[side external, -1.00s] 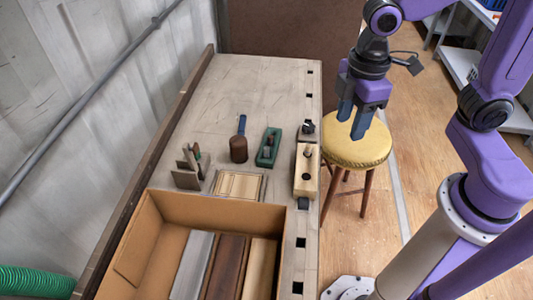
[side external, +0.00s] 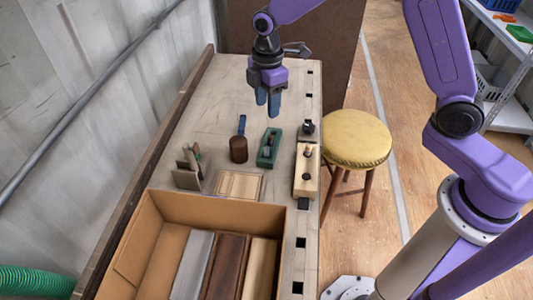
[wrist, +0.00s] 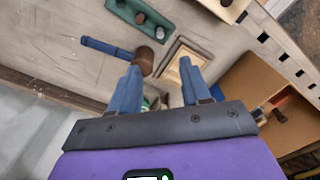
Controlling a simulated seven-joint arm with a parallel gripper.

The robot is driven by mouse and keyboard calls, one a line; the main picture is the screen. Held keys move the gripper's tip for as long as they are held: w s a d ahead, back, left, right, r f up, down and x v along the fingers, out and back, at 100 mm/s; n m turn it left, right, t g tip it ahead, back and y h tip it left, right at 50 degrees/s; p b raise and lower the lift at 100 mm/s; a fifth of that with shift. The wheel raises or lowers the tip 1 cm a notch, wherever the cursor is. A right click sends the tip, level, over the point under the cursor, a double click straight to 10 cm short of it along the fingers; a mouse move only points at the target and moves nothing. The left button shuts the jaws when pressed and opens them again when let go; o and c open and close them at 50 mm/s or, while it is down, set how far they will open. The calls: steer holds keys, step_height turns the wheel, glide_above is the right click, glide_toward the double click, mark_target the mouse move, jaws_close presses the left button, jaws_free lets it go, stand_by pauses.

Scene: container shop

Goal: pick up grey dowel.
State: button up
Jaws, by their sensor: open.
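I cannot make out a grey dowel for certain. A long flat-topped grey piece (side external: 192,265) lies in the cardboard box (side external: 143,238), left of a dark brown piece (side external: 226,268) and a pale wood piece (side external: 260,268). My gripper (side external: 267,108) is above the far part of the workbench, well away from the box. In the wrist view my gripper (wrist: 160,85) is open, with its two blue fingers apart and nothing held between them.
On the workbench (side external: 215,95) are a mallet (side external: 239,148), a green tool with dark knobs (side external: 268,147), a wooden plane (side external: 306,172), a pale framed panel (side external: 238,185) and upright tools in a holder (side external: 187,178). A yellow stool (side external: 357,138) stands at right.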

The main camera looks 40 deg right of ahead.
mark_target(267, 148)
step_height(267, 148, down, 16)
steer(key=shift+a+f, duration=0.1)
jaws_close()
stand_by(0.6)
